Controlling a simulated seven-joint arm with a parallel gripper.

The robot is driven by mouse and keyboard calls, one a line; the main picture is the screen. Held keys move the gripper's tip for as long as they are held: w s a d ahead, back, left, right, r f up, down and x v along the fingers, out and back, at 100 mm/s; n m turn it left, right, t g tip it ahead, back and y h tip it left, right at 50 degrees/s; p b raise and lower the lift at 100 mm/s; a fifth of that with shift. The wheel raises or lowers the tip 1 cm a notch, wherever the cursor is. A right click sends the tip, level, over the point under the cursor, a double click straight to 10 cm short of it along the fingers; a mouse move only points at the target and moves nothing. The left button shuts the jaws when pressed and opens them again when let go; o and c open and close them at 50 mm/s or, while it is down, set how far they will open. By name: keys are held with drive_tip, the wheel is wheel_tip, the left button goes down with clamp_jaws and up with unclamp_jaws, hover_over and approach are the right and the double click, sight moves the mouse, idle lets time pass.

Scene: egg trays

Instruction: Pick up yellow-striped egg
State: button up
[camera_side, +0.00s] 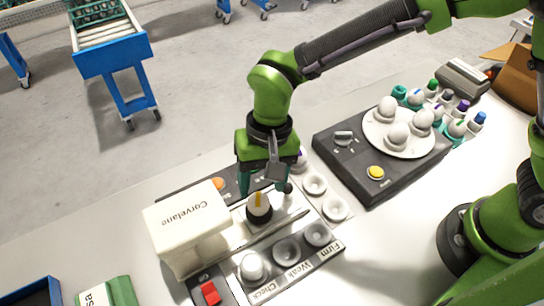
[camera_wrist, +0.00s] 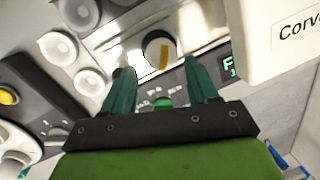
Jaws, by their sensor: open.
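My green gripper (camera_side: 265,185) is above and behind the egg in the side view. Its two teal fingers (camera_wrist: 163,78) are apart with nothing between them but the view of the machine. The fingers look apart from the egg.
The Corvelane box (camera_side: 190,225) stands close left of the egg. A panel with cups marked Weak, Check and Firm (camera_side: 290,270) lies in front, one cup holding a white egg (camera_side: 252,267). A black device with a plate of eggs (camera_side: 375,160) is at right.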

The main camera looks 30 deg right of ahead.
sight(260, 196)
drive_tip(key=f, duration=0.2)
drive_tip(key=a+f, duration=0.1)
drive_tip(key=f, duration=0.1)
drive_tip(key=shift+s+f, duration=0.15)
drive_tip(key=shift+f, duration=0.2)
drive_tip(key=c, duration=0.4)
drive_tip(key=shift+c, duration=0.2)
